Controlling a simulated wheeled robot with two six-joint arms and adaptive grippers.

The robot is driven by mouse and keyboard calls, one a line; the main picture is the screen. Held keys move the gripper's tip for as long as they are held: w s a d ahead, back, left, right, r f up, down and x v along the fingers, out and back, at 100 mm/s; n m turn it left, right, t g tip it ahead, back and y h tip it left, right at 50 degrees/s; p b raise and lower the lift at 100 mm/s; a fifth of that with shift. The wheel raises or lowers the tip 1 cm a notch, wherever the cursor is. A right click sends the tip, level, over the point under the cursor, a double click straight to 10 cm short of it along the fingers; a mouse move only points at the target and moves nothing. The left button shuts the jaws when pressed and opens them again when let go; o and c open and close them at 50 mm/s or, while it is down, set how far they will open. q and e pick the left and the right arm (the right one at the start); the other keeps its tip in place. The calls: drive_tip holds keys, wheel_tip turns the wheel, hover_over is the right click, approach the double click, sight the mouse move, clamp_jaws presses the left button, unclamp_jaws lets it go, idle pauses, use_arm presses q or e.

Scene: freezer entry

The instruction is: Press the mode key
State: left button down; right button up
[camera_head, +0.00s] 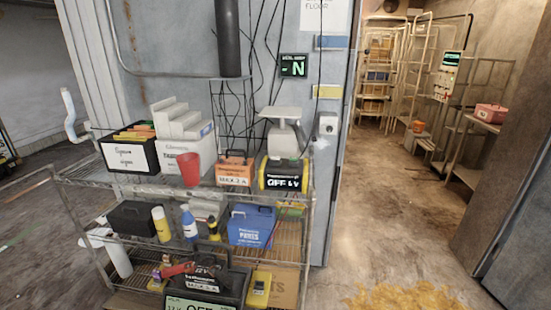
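No key labelled mode can be made out at this size. Several devices have displays. A dark wall display (293,66) shows green characters ending in "N". A black and yellow unit (284,175) on the cart's top shelf reads "OFF 6 V". A dark case (203,287) low at the front has a pale screen reading "OFF", cut off by the bottom edge. A pale wall panel (446,76) in the far room has a green-lit screen and small controls. Neither of my grippers is recognisable in the head view.
A wire shelf cart (72,178) stands against the grey wall, crowded with boxes, a red cup (189,169), bottles and a blue case (251,225). The doorway to its right is open. A yellowish patch (400,297) lies on the otherwise clear floor.

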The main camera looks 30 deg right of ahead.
clamp_jaws()
drive_tip(key=shift+d, duration=0.1)
idle(1.2)
